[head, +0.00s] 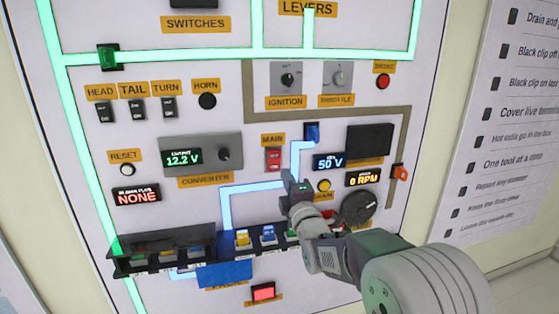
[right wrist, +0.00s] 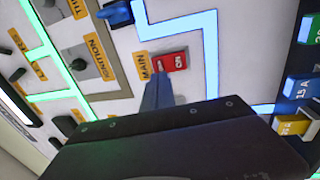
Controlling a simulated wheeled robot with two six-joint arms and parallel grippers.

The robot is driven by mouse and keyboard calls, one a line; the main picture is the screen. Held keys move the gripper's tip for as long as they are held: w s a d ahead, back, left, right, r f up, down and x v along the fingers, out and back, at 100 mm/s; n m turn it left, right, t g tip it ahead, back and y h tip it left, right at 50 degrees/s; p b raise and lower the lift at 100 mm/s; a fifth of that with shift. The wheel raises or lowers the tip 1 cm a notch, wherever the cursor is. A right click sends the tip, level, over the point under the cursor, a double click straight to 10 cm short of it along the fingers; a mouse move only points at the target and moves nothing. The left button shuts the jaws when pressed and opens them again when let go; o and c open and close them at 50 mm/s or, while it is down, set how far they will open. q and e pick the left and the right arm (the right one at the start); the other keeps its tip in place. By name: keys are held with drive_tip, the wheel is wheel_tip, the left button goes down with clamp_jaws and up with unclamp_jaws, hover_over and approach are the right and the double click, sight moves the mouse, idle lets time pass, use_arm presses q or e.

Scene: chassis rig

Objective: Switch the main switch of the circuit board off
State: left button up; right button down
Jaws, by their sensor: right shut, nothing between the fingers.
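The main switch (head: 274,159) is a small red rocker under the orange MAIN label (head: 273,140), in the middle of the upright circuit board (head: 225,105). In the right wrist view the red switch (right wrist: 171,62) shows beside its label (right wrist: 145,66), with small white lettering. My right gripper (head: 290,180) is shut and empty, its tip just below and right of the switch in the head view. In the right wrist view the fingertips (right wrist: 157,88) point at the switch's near edge. I cannot tell whether they touch it. My left gripper is not in view.
A blue lever (head: 312,132) and the 50 V display (head: 330,162) sit right of the switch. The converter box (head: 200,156) is to its left. A black fuse rack (head: 165,252) juts out below. A wall list (head: 505,120) hangs at the right.

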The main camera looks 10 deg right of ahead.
sight(277, 156)
drive_tip(key=w, duration=0.2)
drive_tip(key=w+r+p, duration=0.1)
drive_tip(key=w, duration=0.5)
drive_tip(key=shift+a+r, duration=0.15)
drive_tip(key=shift+r, duration=0.05)
